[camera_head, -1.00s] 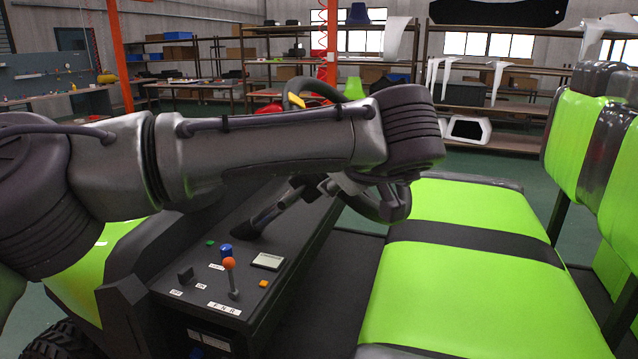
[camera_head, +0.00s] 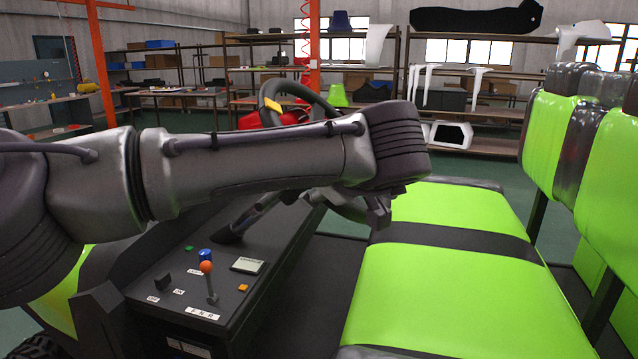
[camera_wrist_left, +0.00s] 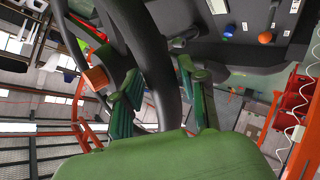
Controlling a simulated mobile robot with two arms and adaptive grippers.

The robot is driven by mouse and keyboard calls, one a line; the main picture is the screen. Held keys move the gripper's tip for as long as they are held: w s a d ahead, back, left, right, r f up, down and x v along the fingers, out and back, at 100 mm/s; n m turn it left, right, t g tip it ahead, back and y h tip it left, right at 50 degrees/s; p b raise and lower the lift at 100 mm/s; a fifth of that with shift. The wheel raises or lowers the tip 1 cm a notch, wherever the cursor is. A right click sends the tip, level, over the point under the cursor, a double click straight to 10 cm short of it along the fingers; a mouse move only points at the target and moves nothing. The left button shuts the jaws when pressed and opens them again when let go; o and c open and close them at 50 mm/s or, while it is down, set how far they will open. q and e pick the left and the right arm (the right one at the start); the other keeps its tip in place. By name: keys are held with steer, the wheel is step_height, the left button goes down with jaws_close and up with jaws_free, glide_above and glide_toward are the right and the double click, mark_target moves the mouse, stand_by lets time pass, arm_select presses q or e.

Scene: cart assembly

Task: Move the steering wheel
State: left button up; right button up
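The dark steering wheel (camera_head: 322,104) with an orange mark on its rim stands above the cart's console. My left arm hides its lower part in the head view. My left gripper (camera_head: 370,208) points down beyond the wrist and is partly hidden. In the left wrist view, the wheel's thick rim (camera_wrist_left: 152,45) runs between the green-padded fingers of my left gripper (camera_wrist_left: 160,100). The fingers stand apart on either side of the rim, and a gap shows at the left finger. My right gripper is not in view.
The black console (camera_head: 262,290) carries an orange-topped lever (camera_head: 206,268) and small switches. The green seat (camera_head: 450,300) lies to the right, with green backrests (camera_head: 560,140) beyond. Shelves (camera_head: 470,110) and a workbench stand in the background, away from the cart.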

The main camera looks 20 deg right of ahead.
arm_select(q)
steer(key=shift+o, duration=0.6)
steer(key=shift+r, duration=0.1)
steer(key=shift+s+r, duration=0.1)
steer(key=shift+r, duration=0.05)
steer(key=v, duration=1.1)
steer(key=shift+s, duration=0.3)
steer(key=shift+r, duration=0.1)
